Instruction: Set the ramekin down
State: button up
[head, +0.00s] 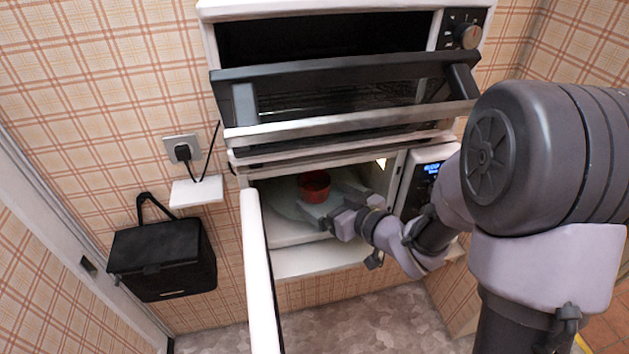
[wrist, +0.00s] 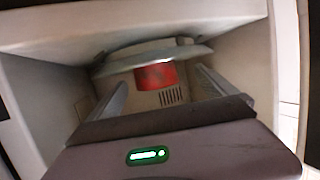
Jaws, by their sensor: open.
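The red ramekin (head: 314,187) stands upright on the pale turntable plate (head: 285,208) inside the open microwave. In the wrist view, which looks upside down, the ramekin (wrist: 156,76) shows against the plate (wrist: 110,66). My gripper (head: 322,207) reaches into the microwave from the front right, close to the ramekin. In the wrist view its two fingers (wrist: 160,88) are spread apart, with the ramekin showing beyond and between their tips. Neither finger clearly touches it.
The microwave door (head: 259,275) stands open toward me on the left. Above, an oven has its dark door (head: 345,90) partly lowered. The microwave's side walls and ceiling leave limited room around my arm. A black bag (head: 163,260) hangs at the left wall.

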aim_at(306, 180)
jog(key=x, duration=0.4)
jog(key=b+x, duration=0.1)
jog(key=x, duration=0.1)
jog(key=shift+w+d+r, duration=0.1)
jog(key=shift+w+d, duration=0.2)
jog(key=shift+s+d+r, duration=0.1)
jog(key=shift+r, duration=0.05)
jog(key=c, duration=1.7)
